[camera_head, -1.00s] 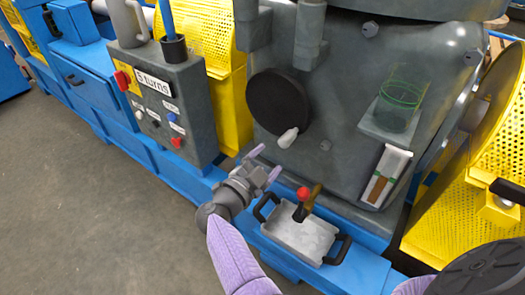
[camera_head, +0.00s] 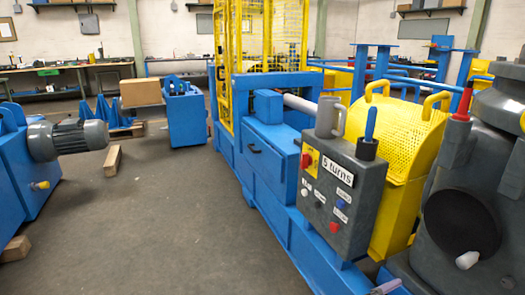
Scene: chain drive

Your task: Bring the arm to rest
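My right gripper is not in view. The dark round handwheel (camera_head: 460,222) with its white handle (camera_head: 467,260) is on the grey machine housing (camera_head: 504,150) at the right. The fingertip is apart from the handwheel, to its lower left.
A grey control box (camera_head: 340,195) labelled "5 turns" stands on the blue machine frame (camera_head: 285,225). A yellow perforated guard (camera_head: 408,140) is behind it.

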